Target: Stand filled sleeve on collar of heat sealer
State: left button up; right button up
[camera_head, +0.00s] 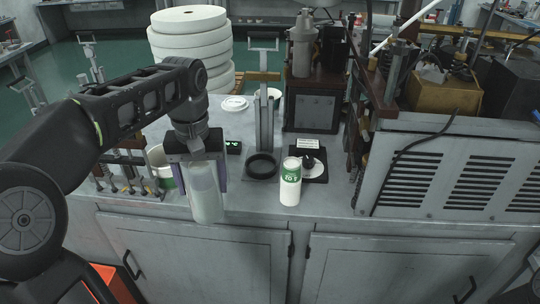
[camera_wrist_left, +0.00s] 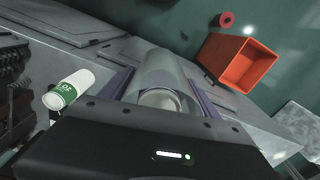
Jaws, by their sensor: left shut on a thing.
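My left gripper (camera_head: 196,172) is shut on a pale, translucent sleeve (camera_head: 207,198), which hangs upright between its two purple fingers at the counter's front edge. In the left wrist view, the sleeve (camera_wrist_left: 163,75) lies between the fingers of the gripper (camera_wrist_left: 161,88), and something round and whitish shows inside its near end. The heat sealer's black ring-shaped collar (camera_head: 261,167) is on the counter to the right of the sleeve, at the foot of a grey metal post (camera_head: 265,122). The collar looks empty. My right gripper is not in view.
A white cup with a green label (camera_head: 290,190) stands right of the collar, near the front edge. Behind it is a black pad (camera_head: 321,175) with a white disc. A small green display (camera_head: 233,147) is left of the collar. A grey slotted housing (camera_head: 440,165) bounds the right.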

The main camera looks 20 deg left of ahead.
aim_at(262, 168)
jog(key=i, duration=1)
